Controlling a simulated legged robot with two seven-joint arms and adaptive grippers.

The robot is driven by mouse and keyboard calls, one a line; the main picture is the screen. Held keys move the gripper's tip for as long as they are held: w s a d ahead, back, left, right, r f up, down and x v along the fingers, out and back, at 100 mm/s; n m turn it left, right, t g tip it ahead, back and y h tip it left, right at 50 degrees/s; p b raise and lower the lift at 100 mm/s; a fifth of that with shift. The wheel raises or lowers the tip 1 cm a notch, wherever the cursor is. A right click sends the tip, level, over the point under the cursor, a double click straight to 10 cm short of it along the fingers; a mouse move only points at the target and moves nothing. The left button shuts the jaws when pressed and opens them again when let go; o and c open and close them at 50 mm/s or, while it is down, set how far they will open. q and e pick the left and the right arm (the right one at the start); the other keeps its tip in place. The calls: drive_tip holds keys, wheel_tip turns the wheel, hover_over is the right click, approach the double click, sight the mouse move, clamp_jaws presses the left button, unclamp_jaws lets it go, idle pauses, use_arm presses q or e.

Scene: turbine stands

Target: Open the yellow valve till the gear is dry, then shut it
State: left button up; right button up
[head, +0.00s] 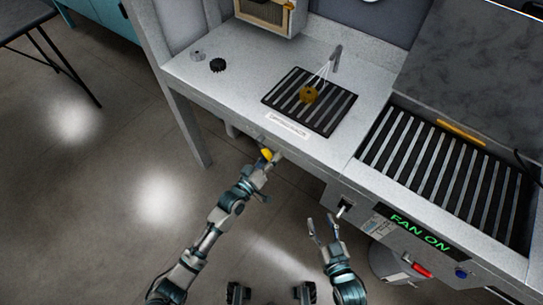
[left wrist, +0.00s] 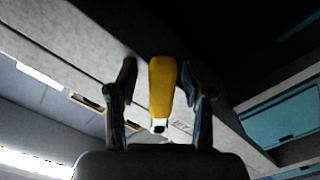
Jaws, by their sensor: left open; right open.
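The yellow valve handle (head: 266,154) is under the front edge of the bench. In the left wrist view the yellow handle (left wrist: 162,88) stands between the two dark fingers of my left gripper (left wrist: 160,95), with a gap on each side. In the head view my left gripper (head: 264,161) is at the handle and partly hidden. A brass-coloured gear (head: 309,94) lies on the black slatted grate (head: 291,80). Thin white streams run to it from the grey nozzle (head: 336,56). I cannot tell whether it is wet.
A small black gear (head: 217,65) and a grey part (head: 198,55) sit on the bench's left. A larger slatted bay (head: 447,160) is at the right. A green "FAN ON" display (head: 421,231), a red handle (head: 422,270) and a blue knob (head: 461,272) are on the front panel.

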use_arm(q)
drive_tip(key=v, duration=1.1)
drive_tip(key=shift+s+a, duration=0.25)
drive_tip(key=shift+f, duration=0.1)
drive_tip(key=shift+c, duration=0.2)
